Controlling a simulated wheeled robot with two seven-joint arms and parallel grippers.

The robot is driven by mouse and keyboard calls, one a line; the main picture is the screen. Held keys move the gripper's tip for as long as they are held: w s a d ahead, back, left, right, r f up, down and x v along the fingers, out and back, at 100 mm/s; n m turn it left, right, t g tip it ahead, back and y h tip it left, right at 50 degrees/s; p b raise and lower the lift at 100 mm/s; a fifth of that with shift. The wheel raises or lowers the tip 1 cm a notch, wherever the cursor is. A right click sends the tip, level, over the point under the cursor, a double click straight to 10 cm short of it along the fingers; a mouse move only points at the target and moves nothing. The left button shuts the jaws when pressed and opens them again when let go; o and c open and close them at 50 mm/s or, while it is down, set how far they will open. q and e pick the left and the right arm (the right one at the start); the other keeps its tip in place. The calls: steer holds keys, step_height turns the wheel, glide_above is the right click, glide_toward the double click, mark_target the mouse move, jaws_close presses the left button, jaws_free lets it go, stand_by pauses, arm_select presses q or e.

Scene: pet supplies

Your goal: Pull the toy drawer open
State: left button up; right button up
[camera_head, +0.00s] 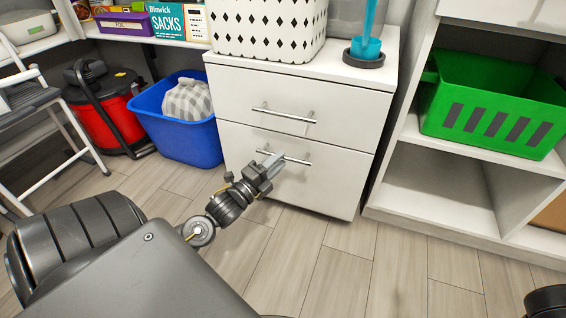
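A white two-drawer cabinet stands in the middle of the head view. Its upper drawer (330,116) has a metal bar handle (284,115). Its lower drawer (320,180) has a similar bar handle (296,160). Both drawers look shut. No label shows which is the toy drawer. My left gripper (272,161) reaches up to the lower drawer's front, and its fingertips overlap the left part of that handle. I cannot tell whether the fingers are around the handle or just before it, or how far apart they are. My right gripper is not in view.
A white basket (268,30) and a blue-handled item (367,45) stand on the cabinet. A blue bin (175,130) stands to its left, and a shelf with a green crate (490,100) to its right. The wooden floor (320,265) before the drawers is clear.

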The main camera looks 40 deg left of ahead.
arm_select(q)
steer(key=shift+b+x, duration=0.35)
steer(key=shift+x, duration=0.95)
steer(key=shift+c, duration=0.4)
jaws_close()
